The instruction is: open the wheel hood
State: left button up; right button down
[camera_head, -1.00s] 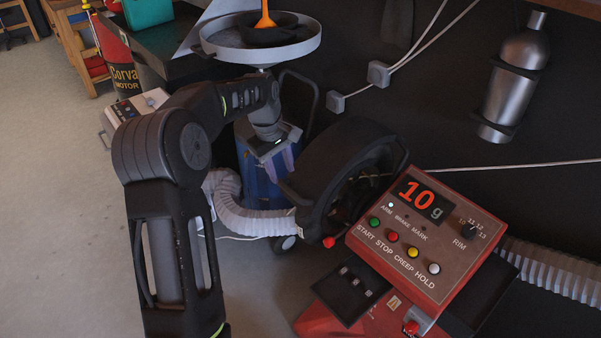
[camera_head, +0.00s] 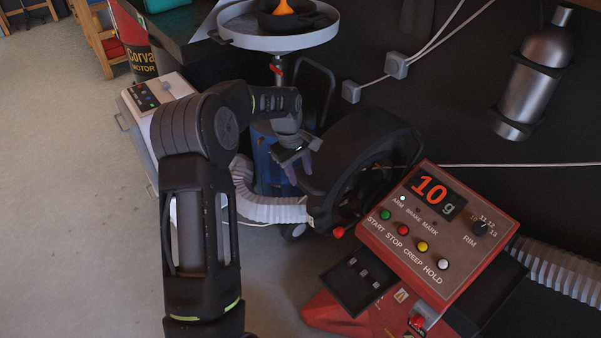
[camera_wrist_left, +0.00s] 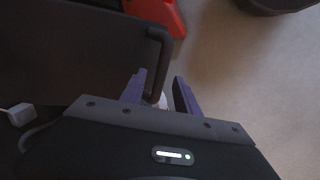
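The wheel hood (camera_head: 368,140) is a black curved cover over the wheel on the red balancing machine. It seems to be down over the wheel. In the left wrist view the hood (camera_wrist_left: 65,55) is a broad dark surface at left, with a dark bar handle (camera_wrist_left: 161,48) along its edge. My left gripper (camera_head: 300,168) is at the hood's left side in the head view. In the left wrist view its purple fingers (camera_wrist_left: 160,88) are apart, and the handle's near end reaches between them, close to the left finger. Contact cannot be told. My right gripper is not in view.
The red control panel (camera_head: 438,235) stands right of the hood. A blue drum (camera_head: 270,165) is behind my left gripper, under a round tray (camera_head: 280,40). A white ribbed hose (camera_head: 265,208) runs below. Open floor (camera_head: 80,200) lies at left.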

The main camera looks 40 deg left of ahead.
pick_arm(q)
jog(key=shift+w+f, duration=0.1)
jog(key=shift+f, duration=0.55)
grip_shut()
jog(key=shift+r, duration=0.1)
dwell(0.9)
